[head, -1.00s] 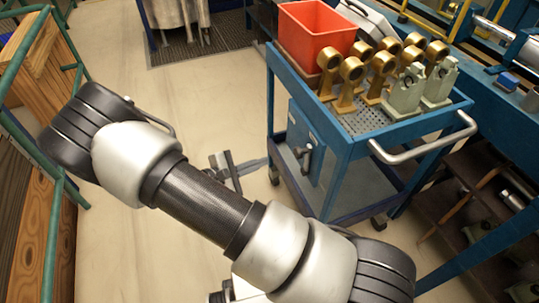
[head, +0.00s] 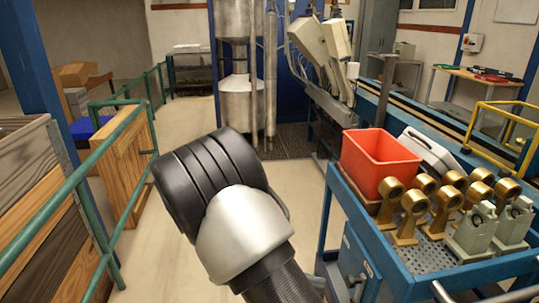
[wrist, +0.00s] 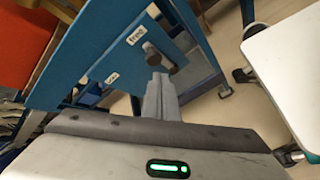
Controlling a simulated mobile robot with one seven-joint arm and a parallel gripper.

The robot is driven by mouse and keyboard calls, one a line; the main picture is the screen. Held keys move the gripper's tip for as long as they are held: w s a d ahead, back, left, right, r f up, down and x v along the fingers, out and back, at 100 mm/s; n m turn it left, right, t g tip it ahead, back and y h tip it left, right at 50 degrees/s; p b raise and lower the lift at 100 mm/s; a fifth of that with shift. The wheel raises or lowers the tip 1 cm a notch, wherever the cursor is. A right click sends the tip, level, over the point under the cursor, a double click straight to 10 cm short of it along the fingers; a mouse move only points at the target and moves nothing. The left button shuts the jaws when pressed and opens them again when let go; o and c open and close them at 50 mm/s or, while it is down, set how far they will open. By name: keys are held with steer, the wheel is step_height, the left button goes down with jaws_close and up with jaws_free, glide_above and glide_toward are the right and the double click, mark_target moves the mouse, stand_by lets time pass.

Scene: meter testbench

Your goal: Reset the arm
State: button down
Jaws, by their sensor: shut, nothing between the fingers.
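My arm (head: 235,215) rises from the bottom of the head view, with its black-capped joint raised in front of the aisle. My gripper is outside the head view. In the wrist view, my gripper (wrist: 159,84) shows its grey fingers together, with nothing seen between them. The fingers overlap the dark handle of the blue cabinet door (wrist: 125,72) in the picture; I cannot tell the gap between them. A green light shows on the gripper body.
The blue trolley (head: 425,258) stands at right with a red bin (head: 378,162), several brass meter bodies (head: 412,210) and grey-green fittings (head: 475,228). Green railings (head: 75,185) and wooden crates (head: 30,180) line the left. The pale floor aisle (head: 185,265) between is clear.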

steer(key=s+d+r+m+t+y, duration=0.1)
steer(key=s+r+m+y, duration=0.25)
steer(key=s+r, duration=0.4)
steer(key=s+r+m+t+y, duration=0.1)
steer(key=s+r+m+y, duration=0.25)
steer(key=r, duration=0.65)
steer(key=s+d+r+m+t+y, duration=0.1)
steer(key=s+r+m+y, duration=0.25)
steer(key=s+r, duration=0.4)
step_height(320, 180, up, 23)
steer(key=w+p, duration=0.1)
steer(key=p, duration=2)
steer(key=shift+w+f+y, duration=0.2)
steer(key=shift+w+y, duration=0.05)
steer(key=shift+y, duration=0.1)
